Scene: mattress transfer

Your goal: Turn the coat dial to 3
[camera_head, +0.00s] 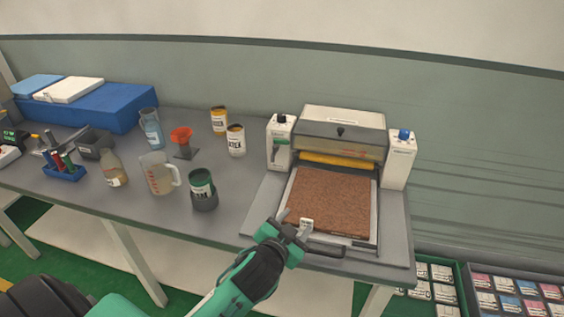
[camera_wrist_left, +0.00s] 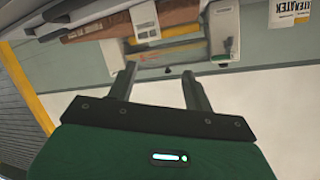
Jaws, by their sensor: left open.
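The coating machine (camera_head: 340,125) stands at the right end of the table. Its left post (camera_head: 279,150) carries a black knob (camera_head: 281,118) on top and a dark green part on its front. Its right post (camera_head: 400,165) carries a blue knob (camera_head: 404,134). I cannot read which knob is the coat dial, nor its setting. My left gripper (camera_head: 295,222) is open and empty, over the front left of the machine's bed, apart from both knobs. In the left wrist view its fingers (camera_wrist_left: 158,75) are spread, with the machine beyond. My right gripper is out of view.
A brown board (camera_head: 332,202) lies on the machine bed, with a dark front handle (camera_head: 325,252). Boxes of packets (camera_head: 515,290) sit lower right.

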